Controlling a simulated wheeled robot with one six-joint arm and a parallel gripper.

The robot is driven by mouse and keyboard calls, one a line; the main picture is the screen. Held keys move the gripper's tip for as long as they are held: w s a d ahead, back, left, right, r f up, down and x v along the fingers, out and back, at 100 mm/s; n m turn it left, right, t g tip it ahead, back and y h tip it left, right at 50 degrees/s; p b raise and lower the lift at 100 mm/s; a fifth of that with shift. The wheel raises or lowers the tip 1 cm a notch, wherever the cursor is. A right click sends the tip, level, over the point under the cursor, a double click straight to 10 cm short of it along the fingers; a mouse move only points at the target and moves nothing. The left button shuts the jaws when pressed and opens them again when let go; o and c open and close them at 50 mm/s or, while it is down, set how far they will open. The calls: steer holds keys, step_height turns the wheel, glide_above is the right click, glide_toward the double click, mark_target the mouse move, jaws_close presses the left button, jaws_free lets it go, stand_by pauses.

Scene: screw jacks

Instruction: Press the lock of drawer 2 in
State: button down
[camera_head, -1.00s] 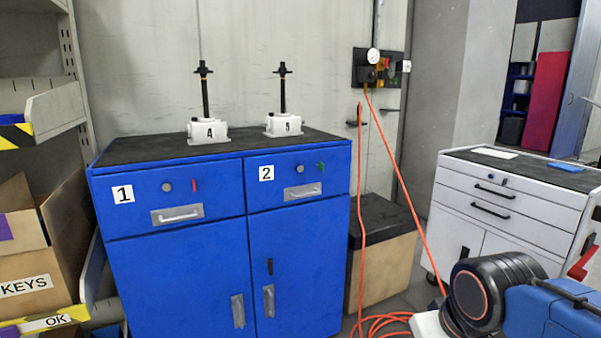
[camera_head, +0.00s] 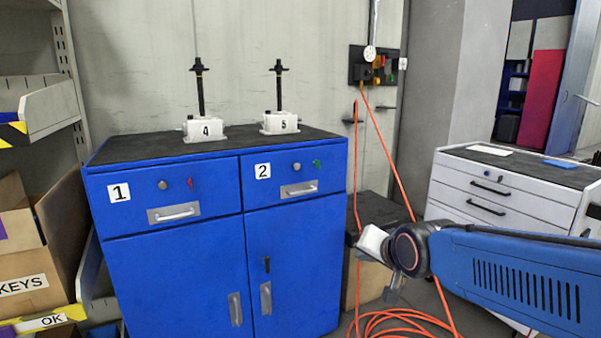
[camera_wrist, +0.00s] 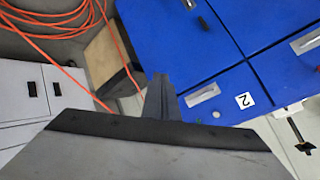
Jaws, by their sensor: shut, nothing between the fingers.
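Drawer 2 (camera_head: 325,184) is the upper right drawer of the blue cabinet and looks closed. Its lock (camera_head: 297,166) is a small round grey knob above the handle (camera_head: 299,189), beside a small green tag (camera_head: 317,163). In the wrist view the lock (camera_wrist: 216,114) shows near the "2" label (camera_wrist: 244,100). I cannot tell how far it sticks out. My gripper (camera_wrist: 161,78) is shut and empty. In the head view it is right of the cabinet, lower than drawer 2, and apart from the lock.
Drawer 1 (camera_head: 220,192) has a similar lock (camera_head: 162,185) and a red tag. Two screw jacks (camera_head: 205,128) (camera_head: 281,121) stand on the cabinet. An orange hose (camera_head: 397,180) hangs at the right, above a dark-topped box (camera_head: 385,212). A white cabinet (camera_head: 455,185) stands further right.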

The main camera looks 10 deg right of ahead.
mark_target(296, 167)
steer(key=w+a+r+m+t+y, duration=0.1)
steer(key=w+a+r+m+t, duration=0.3)
steer(key=w, duration=0.5)
steer(key=w+a+r+m+t+y, duration=0.1)
steer(key=w+a+r+m+t, duration=0.3)
steer(key=w, duration=0.5)
steer(key=shift+w+r+m, duration=0.15)
steer(key=shift+r+m, duration=0.55)
steer(key=shift+r, duration=0.4)
steer(key=w, duration=0.4)
steer(key=w+a, duration=0.1)
steer(key=w, duration=0.4)
steer(key=w+a+r, duration=0.1)
steer(key=w, duration=0.3)
steer(key=shift+w+a, duration=0.15)
steer(key=shift+w, duration=0.2)
steer(key=shift+w+a, duration=0.25)
steer(key=shift+w, duration=0.35)
steer(key=shift+w+r, duration=0.1)
steer(key=shift+w, duration=0.1)
